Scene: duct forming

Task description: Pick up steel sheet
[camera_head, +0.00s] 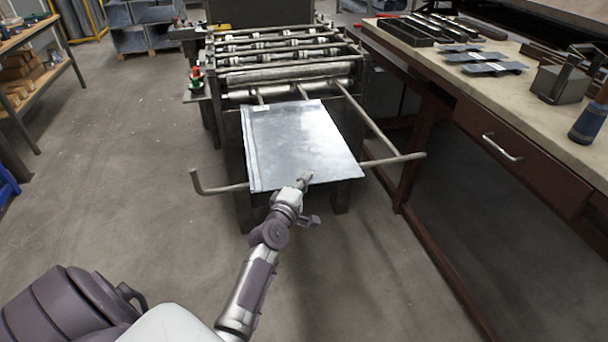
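The steel sheet (305,140) is a flat, shiny grey panel in the middle of the view. It lies on the front support bars of the roll-forming machine (285,60), tilted a little toward me. My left gripper (303,181) is at the sheet's near edge, close to the middle of that edge. Its fingertips overlap the edge in the picture, and they are too small to tell whether they are closed on it. My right gripper is not in view.
A workbench (540,110) with tools, metal plates and a drawer runs along the right. A bent rod (215,190) sticks out left of the sheet, and a bar (400,160) sticks out right. Shelves (30,65) stand at the far left. Floor (120,180) at the left is clear.

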